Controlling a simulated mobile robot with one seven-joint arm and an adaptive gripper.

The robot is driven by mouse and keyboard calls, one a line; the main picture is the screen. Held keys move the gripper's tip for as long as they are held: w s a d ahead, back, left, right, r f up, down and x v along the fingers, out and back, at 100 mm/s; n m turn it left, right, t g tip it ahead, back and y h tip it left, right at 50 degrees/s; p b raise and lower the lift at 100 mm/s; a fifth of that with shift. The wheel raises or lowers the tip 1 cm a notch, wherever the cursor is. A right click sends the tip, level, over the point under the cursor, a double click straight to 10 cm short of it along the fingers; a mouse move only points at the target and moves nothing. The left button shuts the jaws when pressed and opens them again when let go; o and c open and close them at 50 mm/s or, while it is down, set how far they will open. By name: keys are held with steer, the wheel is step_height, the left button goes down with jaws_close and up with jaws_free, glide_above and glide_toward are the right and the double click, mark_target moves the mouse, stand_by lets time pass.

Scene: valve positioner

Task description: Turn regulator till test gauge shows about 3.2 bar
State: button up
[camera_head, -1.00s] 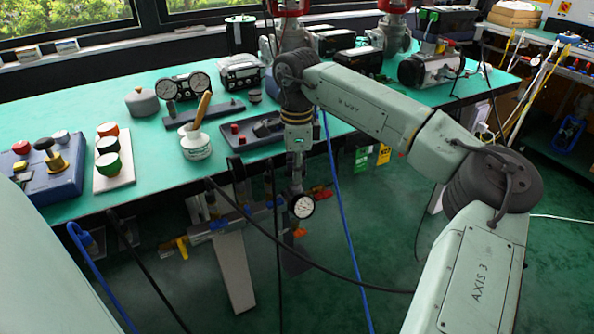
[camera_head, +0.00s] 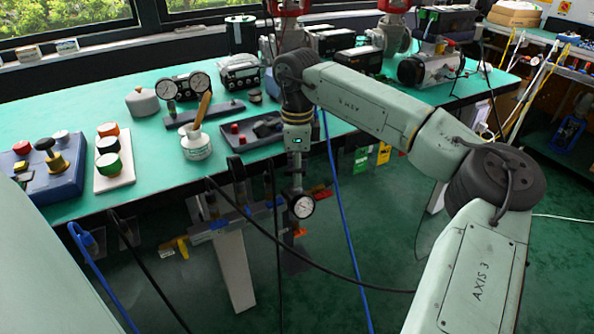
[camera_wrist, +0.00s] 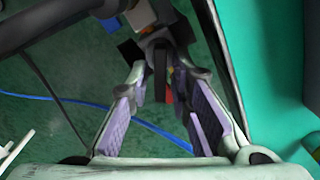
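My gripper (camera_wrist: 163,82) points down with its two purple-padded fingers apart. In the wrist view a dark upright part (camera_wrist: 160,72), probably the regulator, shows between and beyond the fingertips, with a red piece beside it. I cannot tell whether the pads touch it. In the head view my wrist hangs at the bench's front edge. A round white-faced gauge (camera_head: 301,206) shows just below it, among the pipework; it is probably the test gauge. Its needle is too small to read. The regulator is not clearly distinguishable in the head view.
The green bench (camera_head: 75,120) carries a twin-gauge unit (camera_head: 183,87), a white pot (camera_head: 196,146) and a blue button box (camera_head: 48,178). A blue hose (camera_head: 342,215) and black cables hang around the arm. Red and yellow handles sit near the pipework. The bench edge (camera_wrist: 222,60) lies close right of the fingers.

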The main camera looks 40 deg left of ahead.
steer(key=shift+o, duration=0.6)
steer(key=shift+r, duration=0.1)
step_height(320, 180, up, 12)
stand_by(0.5)
